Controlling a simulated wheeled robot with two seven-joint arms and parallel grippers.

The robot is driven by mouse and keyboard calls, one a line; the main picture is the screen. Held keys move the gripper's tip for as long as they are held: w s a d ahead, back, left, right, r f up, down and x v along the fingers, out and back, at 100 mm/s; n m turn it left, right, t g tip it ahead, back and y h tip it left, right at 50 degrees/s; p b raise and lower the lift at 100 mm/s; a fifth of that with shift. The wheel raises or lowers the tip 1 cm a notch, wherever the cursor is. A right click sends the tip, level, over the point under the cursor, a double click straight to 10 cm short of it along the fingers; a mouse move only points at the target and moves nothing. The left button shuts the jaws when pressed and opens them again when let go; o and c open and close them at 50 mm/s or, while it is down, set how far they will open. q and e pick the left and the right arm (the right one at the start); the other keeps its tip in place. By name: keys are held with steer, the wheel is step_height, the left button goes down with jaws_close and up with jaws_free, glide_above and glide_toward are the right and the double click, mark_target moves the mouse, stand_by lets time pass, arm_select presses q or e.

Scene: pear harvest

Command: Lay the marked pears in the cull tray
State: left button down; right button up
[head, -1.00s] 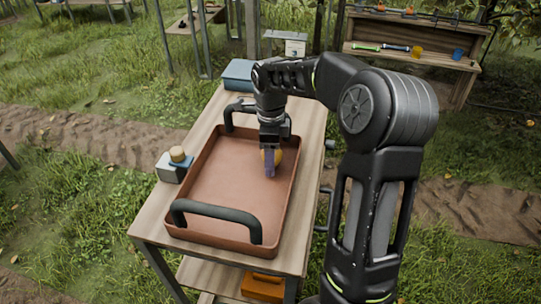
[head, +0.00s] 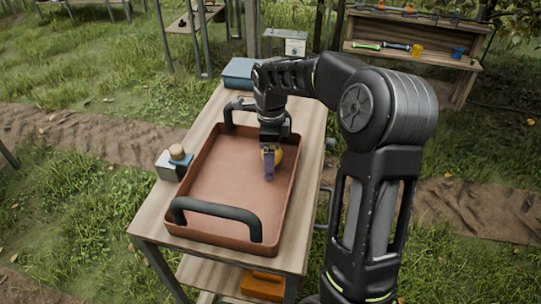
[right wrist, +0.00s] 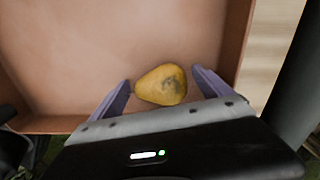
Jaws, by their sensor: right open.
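A yellow pear (right wrist: 161,85) with a dark blemish lies on the floor of the reddish-brown tray (head: 225,185), near its right wall. In the right wrist view it sits between the two purple fingers of my right gripper (right wrist: 160,88), with a gap on each side. My right gripper (head: 269,172) is open and reaches down into the tray, and it partly hides the pear (head: 278,156) in the head view. The tray has a dark handle at each end. My left gripper is not in view.
The tray stands on a wooden cart (head: 312,125). A small grey box with a round wooden top (head: 172,165) stands left of the tray, and a blue box (head: 238,74) behind it. An orange item (head: 263,286) lies on the lower shelf. A wooden shelf (head: 415,52) with tools stands at the back right.

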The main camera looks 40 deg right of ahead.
step_height(320, 180, up, 8)
steer(key=shift+f, duration=0.1)
stand_by(0.5)
stand_by(0.5)
